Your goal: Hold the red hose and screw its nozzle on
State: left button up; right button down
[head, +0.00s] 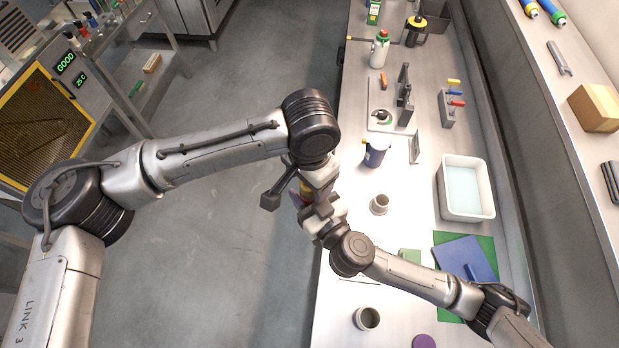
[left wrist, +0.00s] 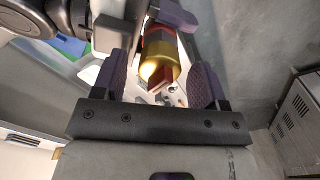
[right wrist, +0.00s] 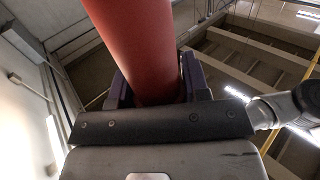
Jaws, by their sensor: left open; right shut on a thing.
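My right gripper (right wrist: 158,90) is shut on the red hose (right wrist: 138,45), which fills the middle of the right wrist view. In the left wrist view, a brass-coloured nozzle (left wrist: 157,66) lies between the spread fingers of my left gripper (left wrist: 162,80), with red parts above and below it. The left gripper is open around it. I cannot tell whether the fingers touch it, or how far it is threaded on. In the head view, both grippers meet near the table's left edge; the arms hide most of the hose, and only a bit of yellow (head: 306,191) shows.
The table (head: 345,225) runs along the right. The floor (head: 220,230) at left is clear.

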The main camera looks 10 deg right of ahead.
pick_arm(q)
jog(key=shift+r, duration=1.85)
jog(key=shift+c, duration=0.2)
jog(key=shift+r, duration=0.1)
jog(key=shift+c, duration=0.2)
jog(key=shift+r+n, duration=1.6)
jog(key=shift+r, duration=0.05)
jog(key=shift+f, duration=4.05)
